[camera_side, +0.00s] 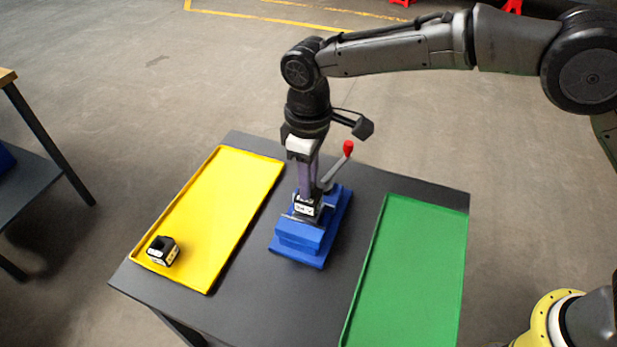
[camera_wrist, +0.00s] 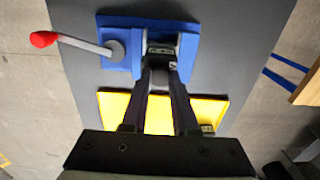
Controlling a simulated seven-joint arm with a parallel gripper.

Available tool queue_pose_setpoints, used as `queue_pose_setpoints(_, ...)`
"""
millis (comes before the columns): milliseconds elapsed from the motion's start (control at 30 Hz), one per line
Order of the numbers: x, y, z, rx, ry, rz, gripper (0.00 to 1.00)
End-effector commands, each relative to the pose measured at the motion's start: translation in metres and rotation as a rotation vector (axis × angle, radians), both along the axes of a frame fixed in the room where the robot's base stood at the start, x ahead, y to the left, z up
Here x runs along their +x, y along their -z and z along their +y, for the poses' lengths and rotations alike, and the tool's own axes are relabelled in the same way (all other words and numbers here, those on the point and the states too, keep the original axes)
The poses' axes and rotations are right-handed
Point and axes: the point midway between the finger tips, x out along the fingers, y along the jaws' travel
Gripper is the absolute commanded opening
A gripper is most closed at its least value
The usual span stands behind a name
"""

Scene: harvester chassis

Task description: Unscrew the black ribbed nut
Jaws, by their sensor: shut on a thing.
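A blue vise (camera_side: 300,237) stands in the middle of the dark table, with a grey lever ending in a red knob (camera_side: 348,148). A black block with white labels (camera_side: 304,209) sits in the vise. It also shows in the wrist view (camera_wrist: 160,50) between the blue jaws. My gripper (camera_side: 306,194) points straight down over this block. In the wrist view my gripper (camera_wrist: 160,70) has its two long fingers closed in at the block's top. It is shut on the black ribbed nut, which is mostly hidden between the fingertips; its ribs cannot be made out.
A yellow tray (camera_side: 222,180) lies left of the vise, with another black and white block (camera_side: 162,251) at its near end. An empty green tray (camera_side: 410,265) lies to the right. The vise lever stands up close beside my gripper. Bare table separates vise and trays.

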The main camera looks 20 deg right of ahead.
Motion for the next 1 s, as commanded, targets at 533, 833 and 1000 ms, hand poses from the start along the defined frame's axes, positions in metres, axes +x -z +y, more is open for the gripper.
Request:
queue_pose_setpoints(533, 0.0001, -0.0003, -0.0001, -0.001, -0.175, -0.001, 0.00)
queue_pose_setpoints(833, 0.0001, -0.0008, -0.0001, 0.000, -0.499, -0.001, 0.00)
queue_pose_setpoints(1000, 0.0001, -0.0006, -0.0002, 0.000, -0.603, 0.000, 0.00)
